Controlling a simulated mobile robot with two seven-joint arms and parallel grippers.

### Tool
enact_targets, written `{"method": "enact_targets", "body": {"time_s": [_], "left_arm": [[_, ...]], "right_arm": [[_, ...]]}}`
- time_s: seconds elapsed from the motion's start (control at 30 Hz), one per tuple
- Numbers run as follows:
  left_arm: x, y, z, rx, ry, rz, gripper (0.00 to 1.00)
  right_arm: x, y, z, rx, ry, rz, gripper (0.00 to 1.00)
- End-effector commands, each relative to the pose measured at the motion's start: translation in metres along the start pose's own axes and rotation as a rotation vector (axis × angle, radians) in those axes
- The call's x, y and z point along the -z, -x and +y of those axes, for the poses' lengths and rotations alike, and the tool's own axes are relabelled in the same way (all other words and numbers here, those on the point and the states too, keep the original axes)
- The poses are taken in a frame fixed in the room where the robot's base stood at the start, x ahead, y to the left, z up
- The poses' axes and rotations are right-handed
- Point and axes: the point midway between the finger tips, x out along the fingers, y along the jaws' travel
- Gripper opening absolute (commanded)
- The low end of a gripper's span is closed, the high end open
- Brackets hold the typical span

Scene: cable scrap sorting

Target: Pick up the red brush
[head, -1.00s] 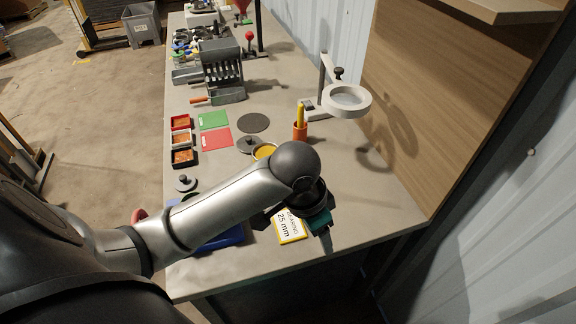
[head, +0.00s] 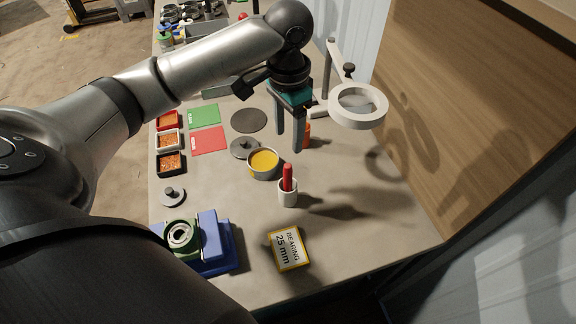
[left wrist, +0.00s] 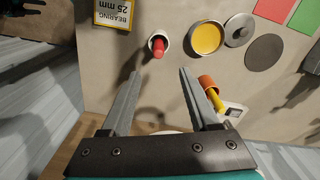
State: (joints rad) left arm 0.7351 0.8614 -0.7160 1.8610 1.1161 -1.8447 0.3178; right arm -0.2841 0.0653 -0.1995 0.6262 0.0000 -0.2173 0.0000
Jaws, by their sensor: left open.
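The red brush (head: 287,177) stands upright in a small white cup (head: 288,198) on the bench, in front of the yellow-filled dish. My right gripper is not in view.
An orange cup with a yellow brush (left wrist: 209,84) stands close to my left gripper. A magnifier (head: 357,105) rises at the right. The yellow-filled dish (head: 263,163), bearing box (head: 289,249) and blue fixture (head: 214,241) stand around the white cup. Bench right of the cup is clear.

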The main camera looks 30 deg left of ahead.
Motion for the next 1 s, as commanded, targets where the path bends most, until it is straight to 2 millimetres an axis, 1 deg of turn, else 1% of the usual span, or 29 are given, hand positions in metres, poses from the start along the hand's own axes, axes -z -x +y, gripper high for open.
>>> {"method": "enact_targets", "body": {"time_s": [0.03,0.1,0.23,0.3,0.4,0.57,0.63,0.83,0.9,1.0], "left_arm": [[-0.001,-0.013,0.0,-0.001,-0.001,-0.004,0.61],[-0.001,-0.028,0.001,-0.002,-0.001,-0.005,0.61],[-0.001,-0.056,0.0,-0.001,0.0,-0.003,0.61],[-0.001,-0.068,0.001,-0.001,-0.002,-0.003,0.61],[0.0,-0.08,0.0,0.0,-0.001,0.0,0.61],[0.0,-0.089,0.001,0.0,-0.002,0.001,0.61],[0.0,-0.096,0.0,-0.001,-0.001,-0.002,0.61],[0.001,-0.127,-0.001,0.0,-0.001,-0.001,0.61],[0.001,-0.134,-0.001,0.0,-0.001,0.0,0.61],[0.001,-0.138,-0.001,0.001,-0.002,0.002,0.61]], "right_arm": [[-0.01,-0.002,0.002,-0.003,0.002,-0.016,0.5],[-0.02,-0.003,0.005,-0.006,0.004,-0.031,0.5],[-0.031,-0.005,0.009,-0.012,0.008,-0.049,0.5],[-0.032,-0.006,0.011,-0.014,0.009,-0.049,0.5],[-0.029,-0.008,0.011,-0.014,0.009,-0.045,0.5],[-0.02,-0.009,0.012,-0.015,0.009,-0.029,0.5],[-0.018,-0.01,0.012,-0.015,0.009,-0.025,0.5],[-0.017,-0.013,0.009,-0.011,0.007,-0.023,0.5],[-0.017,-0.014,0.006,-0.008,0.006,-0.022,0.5],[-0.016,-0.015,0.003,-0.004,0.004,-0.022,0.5]]}}
